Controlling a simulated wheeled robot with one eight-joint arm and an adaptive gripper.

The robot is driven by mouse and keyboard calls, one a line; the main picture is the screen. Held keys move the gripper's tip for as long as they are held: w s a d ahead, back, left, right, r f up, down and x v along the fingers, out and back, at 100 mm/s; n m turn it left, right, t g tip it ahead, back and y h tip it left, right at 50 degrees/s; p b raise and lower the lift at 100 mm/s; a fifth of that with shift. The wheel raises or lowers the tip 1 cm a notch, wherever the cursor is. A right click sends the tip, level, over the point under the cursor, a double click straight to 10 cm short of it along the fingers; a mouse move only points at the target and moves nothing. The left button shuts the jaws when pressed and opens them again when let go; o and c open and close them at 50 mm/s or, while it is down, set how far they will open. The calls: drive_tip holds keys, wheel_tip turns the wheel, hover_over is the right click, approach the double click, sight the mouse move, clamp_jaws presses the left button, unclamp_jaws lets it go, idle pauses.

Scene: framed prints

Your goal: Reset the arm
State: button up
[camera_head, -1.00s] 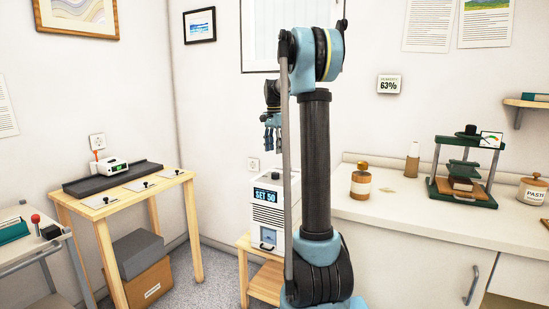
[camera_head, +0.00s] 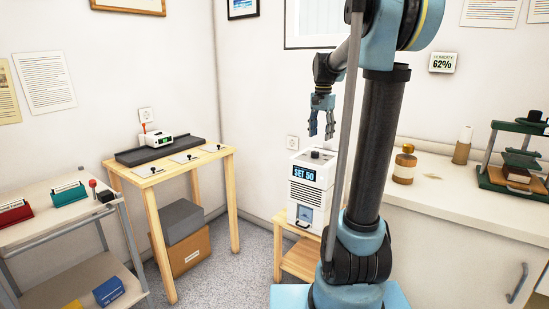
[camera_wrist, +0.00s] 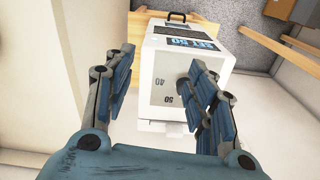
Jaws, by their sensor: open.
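My gripper (camera_head: 321,124) hangs fingers down in the head view, above the white dehumidifier-like machine with a "SET 50" display (camera_head: 309,188). The fingers are open and nothing shows between them. In the wrist view my gripper (camera_wrist: 160,85) is spread, with the white machine (camera_wrist: 165,105) beyond the fingers. A dial with marks 40 and 50 shows on the machine, partly hidden by the right finger. My arm's column and upper links stand in front of the wall and counter.
The machine stands on a low wooden stand (camera_head: 300,262). A wooden table (camera_head: 203,163) with a dark tray is at left, and a trolley (camera_head: 60,223) at far left. The counter (camera_head: 460,205) with a brown bottle (camera_head: 404,166) and a press (camera_head: 520,160) is at right. Floor shows between.

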drive_tip(key=s+f+n+t, duration=0.15)
drive_tip(key=s+f, duration=0.25)
drive_tip(key=s, duration=0.6)
drive_tip(key=s+f+n+g, duration=0.1)
drive_tip(key=s+f+n, duration=0.25)
drive_tip(key=s, duration=0.55)
drive_tip(key=s+f+n+t, duration=0.1)
drive_tip(key=s+f+n, duration=0.2)
drive_tip(key=s+f, duration=1)
drive_tip(key=shift+s+f+n, duration=0.3)
drive_tip(key=shift+f+n, duration=0.1)
